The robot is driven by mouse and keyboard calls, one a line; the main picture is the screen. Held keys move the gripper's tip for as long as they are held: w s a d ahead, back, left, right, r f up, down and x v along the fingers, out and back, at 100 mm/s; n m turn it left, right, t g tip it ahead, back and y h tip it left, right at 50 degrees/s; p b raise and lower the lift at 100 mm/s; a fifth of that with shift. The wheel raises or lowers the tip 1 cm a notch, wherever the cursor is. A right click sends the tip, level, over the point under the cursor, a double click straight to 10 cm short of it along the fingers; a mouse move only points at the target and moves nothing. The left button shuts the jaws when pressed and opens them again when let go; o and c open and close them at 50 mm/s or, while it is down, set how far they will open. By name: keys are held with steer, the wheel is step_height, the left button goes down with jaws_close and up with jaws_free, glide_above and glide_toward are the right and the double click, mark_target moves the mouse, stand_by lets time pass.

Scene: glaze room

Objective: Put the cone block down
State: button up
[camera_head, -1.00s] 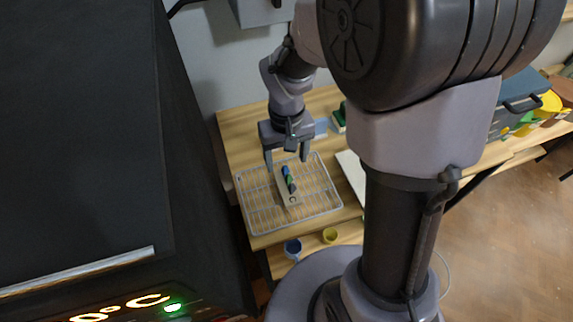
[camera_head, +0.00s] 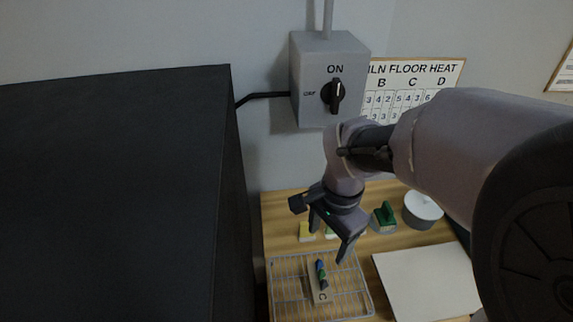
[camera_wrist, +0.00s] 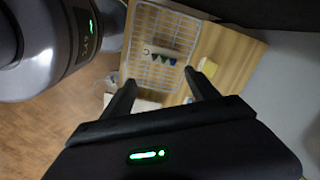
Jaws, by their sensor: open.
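The cone block (camera_head: 318,281) is a pale bar marked C with small blue and green cones on it. It lies on the wire rack (camera_head: 347,302) on the wooden table, and it also shows in the wrist view (camera_wrist: 158,52) near the top. My gripper (camera_head: 330,243) is open and empty. It hangs above the far side of the rack, apart from the block. In the wrist view the fingers (camera_wrist: 157,88) stand well spread, with nothing between them.
A dark kiln (camera_head: 110,190) fills the left. A grey switch box (camera_head: 328,80) is on the wall. A white board (camera_head: 428,282) lies right of the rack. A green object (camera_head: 384,215), a white round pot (camera_head: 422,210) and a yellow piece (camera_head: 306,232) stand behind.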

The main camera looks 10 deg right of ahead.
steer(key=m+b, duration=0.1)
steer(key=b, duration=0.4)
glide_above(320, 283)
steer(key=shift+g, duration=0.4)
step_height(320, 283, down, 14)
steer(key=shift+s+f, duration=0.1)
step_height(320, 283, down, 6)
steer(key=shift+r+b, duration=0.2)
steer(key=shift+b, duration=0.85)
steer(key=shift+r, duration=0.15)
jaws_close()
